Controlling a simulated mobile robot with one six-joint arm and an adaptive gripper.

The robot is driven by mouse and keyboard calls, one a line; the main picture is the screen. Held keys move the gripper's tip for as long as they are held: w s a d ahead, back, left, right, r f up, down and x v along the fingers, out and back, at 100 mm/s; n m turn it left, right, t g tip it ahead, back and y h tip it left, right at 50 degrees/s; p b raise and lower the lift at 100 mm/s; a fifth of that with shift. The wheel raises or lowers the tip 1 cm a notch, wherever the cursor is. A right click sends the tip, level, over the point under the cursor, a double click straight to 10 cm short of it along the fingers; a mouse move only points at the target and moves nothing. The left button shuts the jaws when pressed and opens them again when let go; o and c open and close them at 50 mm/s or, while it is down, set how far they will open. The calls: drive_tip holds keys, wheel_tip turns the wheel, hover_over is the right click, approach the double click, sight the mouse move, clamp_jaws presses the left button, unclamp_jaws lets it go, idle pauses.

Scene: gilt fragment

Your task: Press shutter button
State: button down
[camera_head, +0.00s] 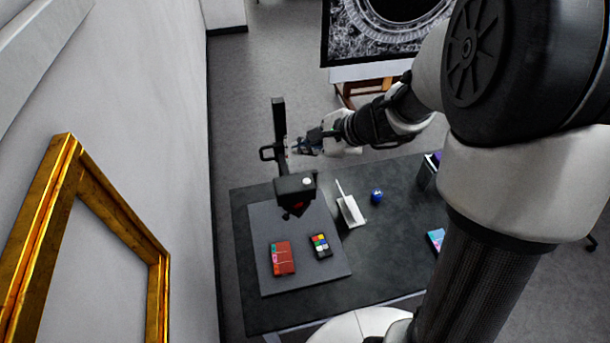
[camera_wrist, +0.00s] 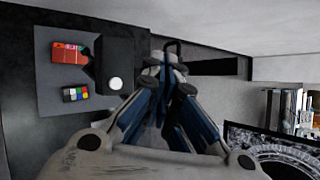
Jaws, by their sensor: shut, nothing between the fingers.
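A black camera box (camera_head: 290,188) hangs from a dark upright column (camera_head: 280,118) over a grey board. A round white button (camera_head: 307,181), which looks like the shutter button, sits on its top. In the wrist view the camera box (camera_wrist: 113,52) is left of my fingers, with the white button (camera_wrist: 115,83) facing me. My gripper (camera_head: 296,148) is shut and empty. It is beside the column, farther back than the button and apart from it. In the wrist view my gripper (camera_wrist: 168,72) points toward the column side, right of the button.
The grey board (camera_head: 262,225) carries a red booklet (camera_head: 283,258) and a colour-patch card (camera_head: 320,245). A white tray (camera_head: 350,212) and a blue object (camera_head: 376,195) are on the dark table (camera_head: 395,212). A gold frame (camera_head: 160,270) is at left. A small crank (camera_head: 266,153) sticks out from the column.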

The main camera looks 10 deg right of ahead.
drive_tip(key=b, duration=0.6)
hover_over(305, 183)
wheel_tip(305, 183, down, 8)
drive_tip(key=shift+s+r, duration=0.1)
drive_tip(key=shift+r, duration=0.1)
drive_tip(key=shift+f+b, duration=0.6)
drive_tip(key=shift+b, duration=0.05)
idle(0.5)
drive_tip(key=shift+f+b, duration=0.45)
drive_tip(key=shift+b, duration=0.15)
drive_tip(key=shift+f+b, duration=0.4)
drive_tip(key=shift+b, duration=0.1)
idle(0.4)
drive_tip(key=shift+r, duration=0.15)
drive_tip(key=shift+r+p, duration=0.65)
drive_tip(key=shift+r, duration=0.1)
